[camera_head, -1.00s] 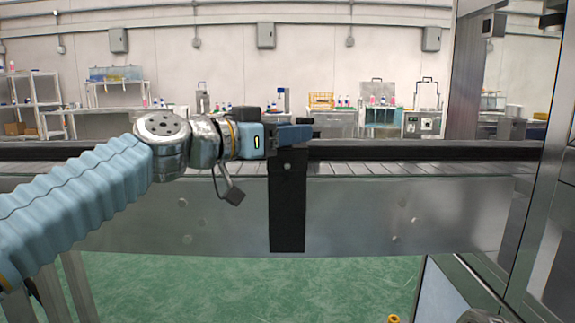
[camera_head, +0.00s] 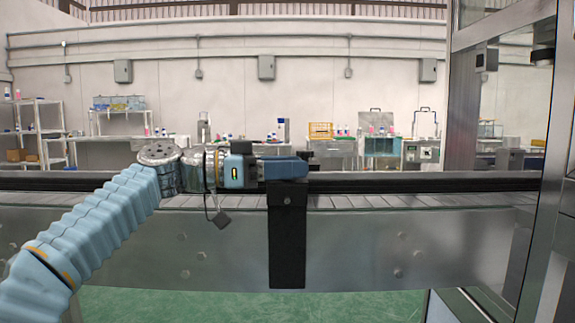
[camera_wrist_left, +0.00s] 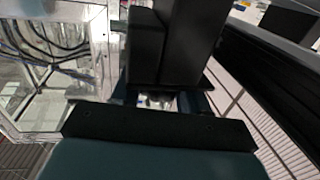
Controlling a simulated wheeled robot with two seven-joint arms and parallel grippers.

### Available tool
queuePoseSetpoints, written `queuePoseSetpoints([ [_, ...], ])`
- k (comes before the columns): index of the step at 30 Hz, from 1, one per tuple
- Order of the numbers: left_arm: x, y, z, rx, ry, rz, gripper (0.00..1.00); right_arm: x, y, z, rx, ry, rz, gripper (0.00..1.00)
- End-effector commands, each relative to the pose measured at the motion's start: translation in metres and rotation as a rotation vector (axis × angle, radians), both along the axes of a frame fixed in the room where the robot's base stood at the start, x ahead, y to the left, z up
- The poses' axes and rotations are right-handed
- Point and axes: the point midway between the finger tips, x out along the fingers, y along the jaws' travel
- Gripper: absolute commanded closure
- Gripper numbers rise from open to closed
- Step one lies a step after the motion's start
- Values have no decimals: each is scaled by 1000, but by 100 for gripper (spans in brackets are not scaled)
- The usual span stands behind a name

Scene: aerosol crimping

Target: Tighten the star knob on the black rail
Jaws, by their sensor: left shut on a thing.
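The black rail (camera_head: 420,182) runs across the head view along the conveyor. A black bracket (camera_head: 287,245) hangs from it down the grey side panel. My left gripper (camera_head: 300,168) reaches in from the left, level with the rail at the bracket's top. In the left wrist view, its fingers (camera_wrist_left: 160,101) are close together below a large black block (camera_wrist_left: 175,45). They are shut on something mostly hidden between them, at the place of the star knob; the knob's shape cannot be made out. My right gripper is not in view.
The conveyor's slatted bed (camera_head: 400,201) lies along the rail, with the grey side panel (camera_head: 420,240) below. A metal frame post (camera_head: 535,230) stands at the right. Lab benches and shelves (camera_head: 40,135) are far behind. The panel's front is clear right of the bracket.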

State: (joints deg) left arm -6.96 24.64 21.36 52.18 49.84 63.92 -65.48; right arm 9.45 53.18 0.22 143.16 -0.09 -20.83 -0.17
Motion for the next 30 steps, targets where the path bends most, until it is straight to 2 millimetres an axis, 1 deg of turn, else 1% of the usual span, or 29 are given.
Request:
queuePoseSetpoints([
  [1, 0, 1, 5, -9, -4, 4, 86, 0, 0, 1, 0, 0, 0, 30],
  [8, 0, 1, 5, -10, -4, 6, 86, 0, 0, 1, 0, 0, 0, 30],
  [9, 0, 1, 5, -10, -4, 6, 50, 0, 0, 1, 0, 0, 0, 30],
  [11, -1, 1, 5, -10, -4, 6, 41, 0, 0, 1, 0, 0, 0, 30],
  [12, -1, 1, 5, -9, -4, 5, 34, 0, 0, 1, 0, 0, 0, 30],
  [13, -1, 1, 5, -9, -5, 5, 31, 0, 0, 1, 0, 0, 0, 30],
  [20, 0, 1, 3, -5, -2, 3, 31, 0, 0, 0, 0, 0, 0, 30],
  [23, -1, 4, 2, -5, -2, 4, 31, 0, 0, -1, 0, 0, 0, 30],
  [26, -2, 16, 1, -5, -2, 6, 31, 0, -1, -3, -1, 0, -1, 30],
  [30, -7, 46, 0, -5, -2, 9, 31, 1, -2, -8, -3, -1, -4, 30],
])
